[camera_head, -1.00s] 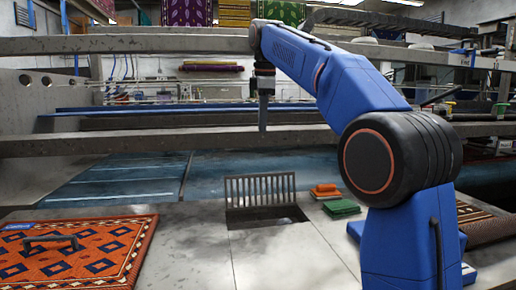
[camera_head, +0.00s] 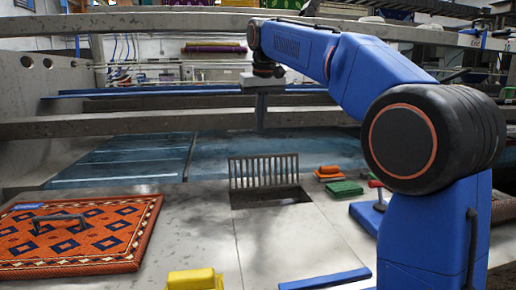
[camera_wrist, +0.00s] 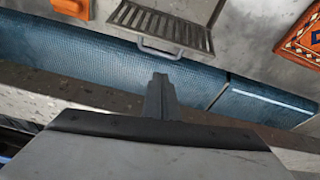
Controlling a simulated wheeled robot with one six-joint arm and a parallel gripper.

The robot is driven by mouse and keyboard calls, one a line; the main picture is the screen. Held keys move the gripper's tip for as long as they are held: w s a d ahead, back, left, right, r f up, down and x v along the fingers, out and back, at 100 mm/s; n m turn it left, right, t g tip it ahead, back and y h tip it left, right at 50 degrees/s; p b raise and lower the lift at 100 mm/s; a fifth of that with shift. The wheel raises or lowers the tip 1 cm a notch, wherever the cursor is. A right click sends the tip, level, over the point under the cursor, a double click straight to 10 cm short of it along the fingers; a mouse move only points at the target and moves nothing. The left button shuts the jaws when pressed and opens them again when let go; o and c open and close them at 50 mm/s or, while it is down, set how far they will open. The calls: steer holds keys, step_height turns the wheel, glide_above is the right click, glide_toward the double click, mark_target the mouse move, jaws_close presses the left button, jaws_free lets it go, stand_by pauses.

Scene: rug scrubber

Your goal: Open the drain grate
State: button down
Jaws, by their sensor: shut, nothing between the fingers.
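The drain grate (camera_head: 264,171) is a grey slatted panel standing raised, nearly upright, at the far edge of a dark square drain opening (camera_head: 270,196) in the floor. In the wrist view the grate (camera_wrist: 160,27) is at the top, with a curved grey handle (camera_wrist: 158,48) on its near side. My gripper (camera_head: 261,128) is shut and empty, pointing down above and beyond the grate in the head view. In the wrist view its closed fingertips (camera_wrist: 160,78) appear just below the handle, apart from it as far as I can tell.
A patterned orange rug (camera_head: 95,258) with a scrubber handle lies at left. Orange (camera_head: 327,172) and green (camera_head: 344,188) folded cloths lie right of the opening. A yellow object (camera_head: 193,279) is in front. A concrete beam (camera_head: 120,124) crosses behind; blue flooring (camera_head: 130,158) lies beneath it.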

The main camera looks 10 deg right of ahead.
step_height(320, 180, down, 10)
steer(key=w+m, duration=0.1)
steer(key=w, duration=0.2)
stand_by(0.5)
steer(key=shift+s+a, duration=0.1)
steer(key=shift+s+r+t, duration=0.4)
steer(key=shift+s+t, duration=0.3)
steer(key=shift+s, duration=0.15)
steer(key=shift+s+r, duration=0.2)
steer(key=shift+s, duration=0.4)
